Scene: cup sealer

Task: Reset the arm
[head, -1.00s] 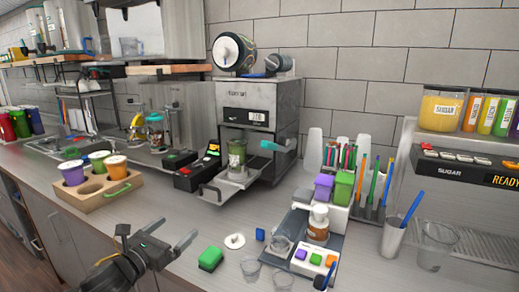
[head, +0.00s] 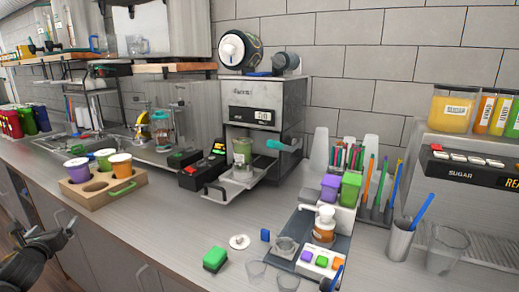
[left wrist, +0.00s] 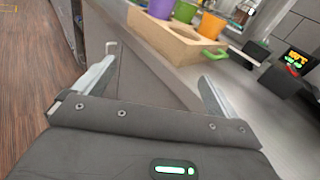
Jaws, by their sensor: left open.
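My left gripper (head: 52,232) is low at the left edge of the head view, in front of the counter's front edge and away from the sealer. Its jaws are apart and nothing is between them; the left wrist view also shows both fingers spread and empty (left wrist: 160,66). The cup sealer (head: 260,118) stands at the back of the counter. A cup with green contents (head: 242,152) stands upright on its pulled-out tray (head: 238,183). I cannot make out my right gripper.
A wooden cup holder (head: 103,190) with several coloured cups stands near the counter's front left; it also shows in the left wrist view (left wrist: 165,40). A green sponge (head: 215,259), clear cups and a condiment stand occupy the front middle. Floor is free beside the counter.

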